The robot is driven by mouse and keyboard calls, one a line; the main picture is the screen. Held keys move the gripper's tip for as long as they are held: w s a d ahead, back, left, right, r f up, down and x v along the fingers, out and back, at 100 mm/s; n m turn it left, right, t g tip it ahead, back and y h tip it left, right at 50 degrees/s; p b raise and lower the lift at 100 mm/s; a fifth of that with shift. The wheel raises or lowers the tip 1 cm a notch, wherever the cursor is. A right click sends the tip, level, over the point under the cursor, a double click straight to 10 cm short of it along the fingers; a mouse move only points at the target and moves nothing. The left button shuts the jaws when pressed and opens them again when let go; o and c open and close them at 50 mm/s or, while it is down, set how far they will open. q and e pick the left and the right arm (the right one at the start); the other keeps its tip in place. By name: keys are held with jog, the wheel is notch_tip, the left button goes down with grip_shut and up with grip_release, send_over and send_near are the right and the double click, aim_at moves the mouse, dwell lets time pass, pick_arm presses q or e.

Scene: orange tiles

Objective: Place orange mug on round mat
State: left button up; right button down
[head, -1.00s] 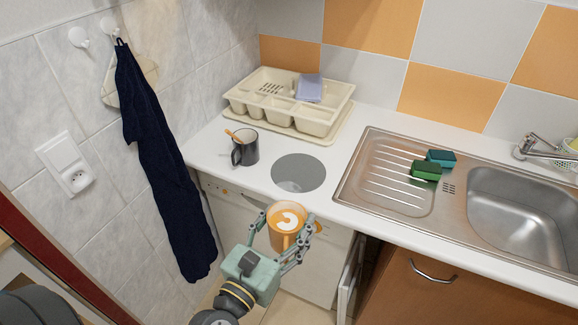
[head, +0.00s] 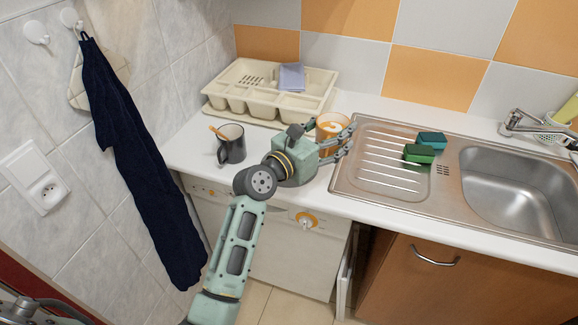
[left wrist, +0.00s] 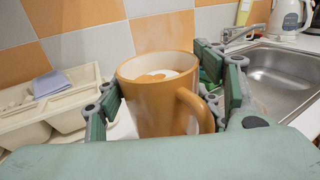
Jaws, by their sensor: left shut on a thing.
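The orange mug (head: 331,127) is upright, with a light drink inside, near the left edge of the sink unit. My left gripper (head: 336,138) is shut on it. In the left wrist view the orange mug (left wrist: 156,102) sits between the two finger pads (left wrist: 162,92), its handle toward the right finger. I cannot tell whether its base touches the counter. The round grey mat is hidden now behind my left gripper and forearm.
A dark mug (head: 231,146) with a spoon stands left of my gripper. A cream dish rack (head: 238,104) is behind it. The steel sink (head: 372,182) with green sponges (head: 419,153) lies to the right. A dark towel (head: 143,160) hangs left.

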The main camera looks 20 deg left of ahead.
pick_arm(q)
jog(key=shift+w+d+r+h, duration=0.15)
jog(key=shift+w+r+h, duration=0.15)
jog(key=shift+w+r, duration=0.5)
jog(key=shift+w+a+f+b, duration=0.1)
jog(key=shift+a+f+b, duration=0.65)
jog(key=shift+a+f, duration=2.1)
jog(key=shift+w+a+f+b, duration=0.1)
jog(key=shift+a+f+b, duration=0.65)
jog(key=shift+a+f, duration=2.05)
jog(key=shift+a+r, duration=0.1)
jog(key=shift+r, duration=0.1)
jog(key=o, duration=1.7)
jog(key=shift+s+f, duration=0.1)
jog(key=shift+f, duration=0.05)
